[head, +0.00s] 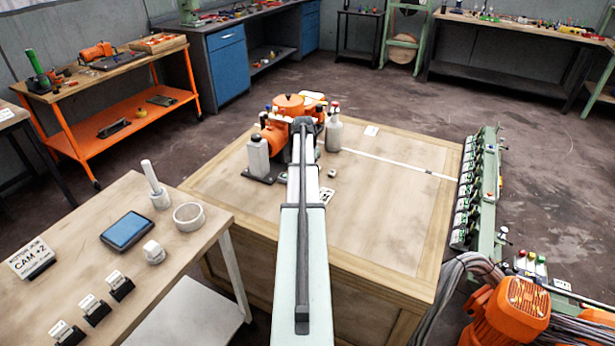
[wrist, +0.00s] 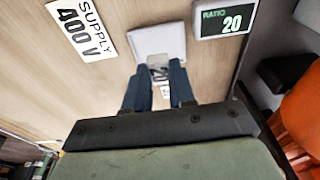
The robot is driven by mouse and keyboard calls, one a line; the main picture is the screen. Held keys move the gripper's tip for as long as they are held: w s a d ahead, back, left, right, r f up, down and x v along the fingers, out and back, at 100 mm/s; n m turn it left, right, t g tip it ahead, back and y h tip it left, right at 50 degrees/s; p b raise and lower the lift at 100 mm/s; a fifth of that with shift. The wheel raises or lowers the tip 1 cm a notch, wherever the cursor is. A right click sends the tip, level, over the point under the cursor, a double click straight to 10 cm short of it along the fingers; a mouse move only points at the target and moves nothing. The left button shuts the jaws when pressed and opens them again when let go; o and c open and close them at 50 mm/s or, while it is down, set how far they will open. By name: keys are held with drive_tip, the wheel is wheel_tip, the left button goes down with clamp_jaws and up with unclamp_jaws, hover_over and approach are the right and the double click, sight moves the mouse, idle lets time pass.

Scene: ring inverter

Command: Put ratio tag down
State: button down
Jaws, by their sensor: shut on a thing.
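In the wrist view my gripper (wrist: 160,68) has two blue fingers, shut on a small pale tag (wrist: 158,74) printed "20". Most of the tag is hidden between the fingers. A plain off-white block (wrist: 157,43) lies just beyond the fingertips; I cannot tell whether the tag touches it. A dark green plate reading "RATIO 20" (wrist: 222,20) is to its right on the wooden surface. In the head view my arm hides the gripper and the tag.
A "SUPPLY 400 V" card (wrist: 80,30) lies left of the fingers. A white bottle (head: 334,133), a white-and-dark unit (head: 258,157) and orange machinery (head: 289,103) stand near my arm's far end.

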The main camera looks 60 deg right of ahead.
drive_tip(key=shift+f, duration=1.85)
drive_tip(key=shift+f, duration=0.15)
drive_tip(key=c, duration=0.9)
unclamp_jaws()
drive_tip(key=shift+c, duration=0.2)
wheel_tip(320, 180, up, 12)
drive_tip(key=a, duration=0.1)
drive_tip(key=shift+a, duration=0.4)
